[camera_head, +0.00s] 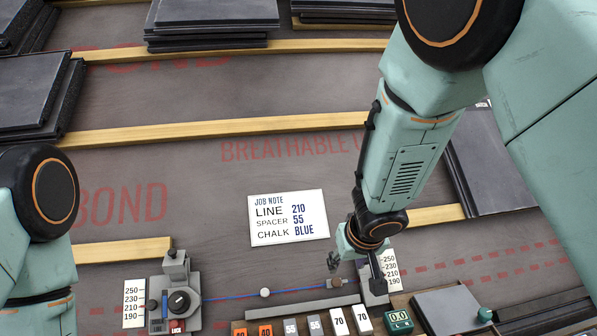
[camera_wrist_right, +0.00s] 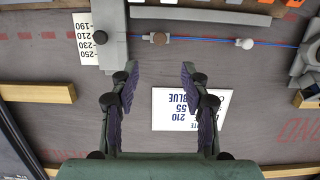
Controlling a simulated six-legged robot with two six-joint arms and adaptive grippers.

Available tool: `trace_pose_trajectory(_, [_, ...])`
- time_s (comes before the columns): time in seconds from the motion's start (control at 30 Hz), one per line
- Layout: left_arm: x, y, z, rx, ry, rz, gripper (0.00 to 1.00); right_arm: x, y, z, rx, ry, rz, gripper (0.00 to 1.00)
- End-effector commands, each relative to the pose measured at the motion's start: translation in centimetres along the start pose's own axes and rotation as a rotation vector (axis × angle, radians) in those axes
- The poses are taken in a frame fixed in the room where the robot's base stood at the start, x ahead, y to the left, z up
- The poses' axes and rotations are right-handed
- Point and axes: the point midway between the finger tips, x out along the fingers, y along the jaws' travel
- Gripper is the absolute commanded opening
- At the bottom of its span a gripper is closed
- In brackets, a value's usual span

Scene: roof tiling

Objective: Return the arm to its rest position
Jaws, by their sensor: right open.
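My right gripper (camera_head: 352,262) hangs over the right end of the chalk line device in the head view. In the right wrist view the right gripper (camera_wrist_right: 159,76) has its two fingers spread, with bare deck between the tips. A blue line (camera_head: 240,297) runs from the left device (camera_head: 177,295) to the grey right end block (camera_head: 372,292). The slider also shows beyond the fingertips in the wrist view (camera_wrist_right: 158,38). My left arm shows at the left edge; its gripper is out of view.
A job note (camera_head: 289,218) reads line 210, spacer 55, chalk blue. Numbered spacer blocks (camera_head: 290,328) stand along the bottom. Wooden battens (camera_head: 215,130) cross the dark deck. Slate stacks (camera_head: 215,20) lie at the back and left. A slate (camera_head: 492,165) lies at right.

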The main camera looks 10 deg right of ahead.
Motion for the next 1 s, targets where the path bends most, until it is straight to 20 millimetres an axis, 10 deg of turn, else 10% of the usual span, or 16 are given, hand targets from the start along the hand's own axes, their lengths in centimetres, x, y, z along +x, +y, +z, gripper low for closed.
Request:
trace_pose_trajectory(0.27, [0.0,0.0,0.0,0.0,0.0,0.0,0.0,-0.1,-2.2,1.3,-0.221,0.018,-0.114,0.46])
trace_pose_trajectory(0.47, [-0.2,0.0,0.0,0.0,0.0,0.0,0.0,0.9,-3.0,6.1,-0.244,0.029,-0.212,0.46])
trace_pose_trajectory(0.67, [-0.7,0.0,0.0,0.0,0.0,0.0,0.0,2.5,-1.4,13.4,-0.181,0.005,-0.202,0.46])
trace_pose_trajectory(1.0, [-1.6,0.0,0.0,0.0,0.0,0.0,0.0,1.6,4.1,31.6,0.054,-0.277,0.005,0.46])
